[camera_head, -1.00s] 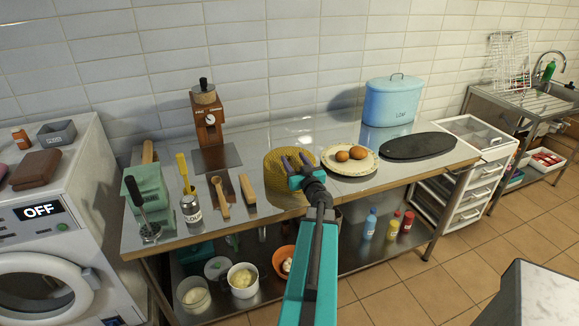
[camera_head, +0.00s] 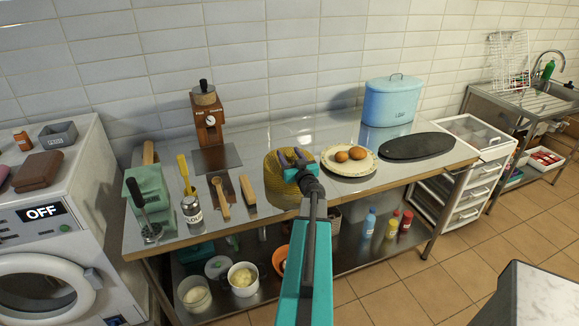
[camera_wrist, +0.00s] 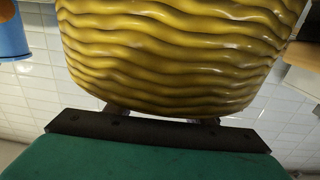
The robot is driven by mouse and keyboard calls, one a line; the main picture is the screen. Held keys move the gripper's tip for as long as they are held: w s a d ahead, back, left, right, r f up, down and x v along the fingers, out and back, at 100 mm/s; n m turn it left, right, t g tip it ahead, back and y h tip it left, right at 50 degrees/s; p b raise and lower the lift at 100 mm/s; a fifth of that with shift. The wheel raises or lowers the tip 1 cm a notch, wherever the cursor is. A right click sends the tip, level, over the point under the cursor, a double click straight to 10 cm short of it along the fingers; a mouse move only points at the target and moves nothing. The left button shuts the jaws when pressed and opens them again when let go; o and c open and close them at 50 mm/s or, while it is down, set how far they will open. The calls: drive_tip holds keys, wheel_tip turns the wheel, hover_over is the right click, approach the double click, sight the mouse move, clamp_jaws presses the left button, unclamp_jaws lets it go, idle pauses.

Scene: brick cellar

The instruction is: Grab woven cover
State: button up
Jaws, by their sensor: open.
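The woven cover (camera_head: 275,183) is a yellow, rounded, ribbed thing on the metal table, left of the plate. In the wrist view the woven cover (camera_wrist: 175,50) fills the upper middle, with wavy yellow bands. My gripper (camera_head: 291,156) is open, with its fingers at the cover's top right in the head view. In the wrist view only the bases of my gripper's fingers (camera_wrist: 162,115) show; the cover hides their tips. I cannot tell whether the fingers touch the cover.
A plate (camera_head: 333,168) with two brown eggs (camera_head: 349,154) lies close on the right, then a dark oval board (camera_head: 417,146). A blue lidded bin (camera_head: 391,103) stands behind. A brush (camera_head: 247,192) and a wooden spoon (camera_head: 222,201) lie left of the cover.

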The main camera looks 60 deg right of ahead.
idle(0.5)
clamp_jaws()
drive_tip(key=shift+r, duration=0.15)
drive_tip(key=shift+r, duration=0.75)
wheel_tip(320, 180, up, 2)
drive_tip(key=s+a+r+b, duration=0.1)
drive_tip(key=s+a+b, duration=0.1)
drive_tip(key=s, duration=1.3)
drive_tip(key=shift+s+a, duration=0.4)
drive_tip(key=shift+r, duration=0.1)
